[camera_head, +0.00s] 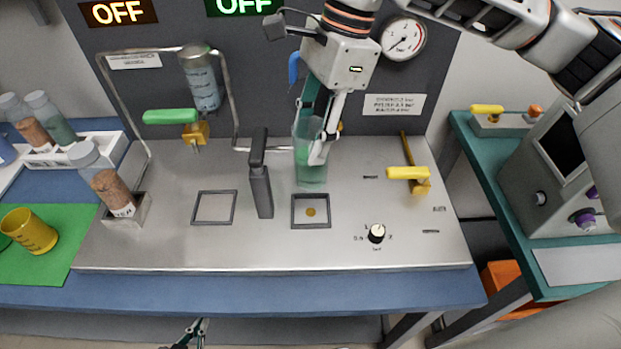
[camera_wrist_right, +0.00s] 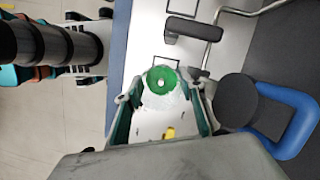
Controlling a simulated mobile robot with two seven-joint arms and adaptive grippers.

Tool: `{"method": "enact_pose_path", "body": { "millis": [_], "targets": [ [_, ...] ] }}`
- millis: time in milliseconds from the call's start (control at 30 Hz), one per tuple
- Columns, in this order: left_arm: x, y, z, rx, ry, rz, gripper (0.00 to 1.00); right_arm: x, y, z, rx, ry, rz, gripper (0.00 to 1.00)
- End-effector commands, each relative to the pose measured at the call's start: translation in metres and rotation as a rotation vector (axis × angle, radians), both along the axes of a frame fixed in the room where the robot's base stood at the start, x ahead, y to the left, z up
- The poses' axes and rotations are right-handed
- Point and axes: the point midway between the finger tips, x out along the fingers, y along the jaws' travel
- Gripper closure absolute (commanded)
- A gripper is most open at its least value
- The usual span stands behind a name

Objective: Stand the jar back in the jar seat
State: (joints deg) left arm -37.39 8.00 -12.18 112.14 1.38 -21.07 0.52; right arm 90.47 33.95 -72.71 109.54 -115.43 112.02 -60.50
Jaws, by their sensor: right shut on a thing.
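A clear jar (camera_head: 311,172) with green content stands upright in my right gripper (camera_head: 318,150). The gripper is shut on it, with a finger on each side. In the right wrist view the jar (camera_wrist_right: 162,82) shows as a green disc between the fingers (camera_wrist_right: 160,112). In the head view its lower end appears just above the far edge of a square dark frame (camera_head: 311,226) with a small yellow-brown disc inside. I cannot tell whether this frame is the jar seat, or the jar's height. My left gripper (camera_head: 195,334) is partly visible at the bottom edge, away from the jar.
A dark upright lever (camera_head: 261,190) stands left of the jar. Another empty square frame (camera_head: 214,222) lies further left. A brown-filled jar (camera_head: 105,182) stands in a metal holder at left.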

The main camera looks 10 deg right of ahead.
Motion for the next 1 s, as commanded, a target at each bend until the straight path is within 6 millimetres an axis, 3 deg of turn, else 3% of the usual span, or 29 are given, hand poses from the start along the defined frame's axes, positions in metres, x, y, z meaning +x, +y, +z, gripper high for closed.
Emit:
{"method": "enact_pose_path", "body": {
  "millis": [100, 300, 567, 800, 1000],
  "targets": [
    [0.000, 0.000, -0.001, 0.000, 0.000, 0.000, 1.00, -0.001, 0.000, -0.029, 0.001, 0.004, 0.001, 1.00],
    [0.001, 0.000, 0.001, 0.000, -0.003, 0.000, 1.00, 0.000, 0.000, -0.058, 0.001, 0.000, 0.000, 1.00],
    [0.005, 0.000, 0.004, -0.002, -0.011, 0.000, 1.00, 0.000, 0.000, -0.074, 0.000, 0.000, 0.000, 1.00],
    [0.005, 0.000, 0.003, -0.002, -0.011, 0.000, 1.00, 0.000, 0.000, -0.105, 0.001, 0.001, 0.000, 1.00],
    [0.004, 0.000, 0.003, -0.002, -0.011, 0.000, 1.00, 0.001, 0.000, -0.107, 0.000, -0.002, 0.000, 1.00]
  ]
}}
